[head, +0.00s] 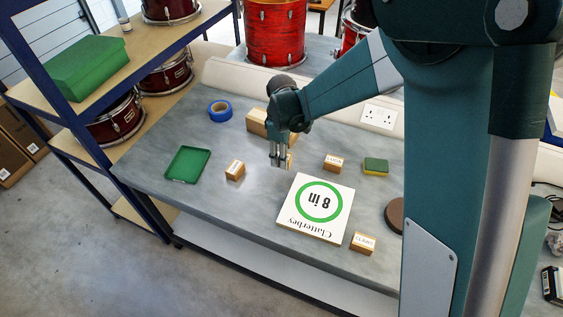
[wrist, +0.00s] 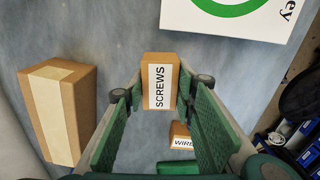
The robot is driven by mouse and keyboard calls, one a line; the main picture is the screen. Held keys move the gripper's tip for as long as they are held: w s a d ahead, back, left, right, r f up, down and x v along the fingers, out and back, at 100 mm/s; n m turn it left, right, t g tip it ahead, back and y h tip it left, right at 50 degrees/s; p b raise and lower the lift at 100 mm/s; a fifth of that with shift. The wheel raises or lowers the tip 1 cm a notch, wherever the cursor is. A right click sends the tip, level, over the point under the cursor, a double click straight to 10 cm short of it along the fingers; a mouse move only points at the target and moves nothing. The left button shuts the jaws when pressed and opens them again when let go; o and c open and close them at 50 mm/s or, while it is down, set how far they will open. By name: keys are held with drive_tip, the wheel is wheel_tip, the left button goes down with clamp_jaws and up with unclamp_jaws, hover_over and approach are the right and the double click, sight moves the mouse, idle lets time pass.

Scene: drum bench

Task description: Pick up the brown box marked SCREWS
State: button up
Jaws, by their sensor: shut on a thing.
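The brown box marked SCREWS (wrist: 160,82) is between the fingers of my gripper (wrist: 160,105) in the wrist view, its white label facing the camera. In the head view my gripper (head: 281,160) points down over the middle of the grey bench. Its fingers hide most of the box, and a small part of it (head: 289,161) shows at their right side. My gripper is shut on this box. I cannot tell whether the box touches the bench or is just above it.
The grey bench (head: 140,165) also holds a larger taped box (head: 257,121), small boxes (head: 235,170) (head: 333,162) (head: 363,242), a green tray (head: 187,165), blue tape (head: 220,111), a sponge (head: 375,167) and a white Clatterbey package (head: 290,222).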

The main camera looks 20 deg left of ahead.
drive_tip(key=shift+r, duration=2.35)
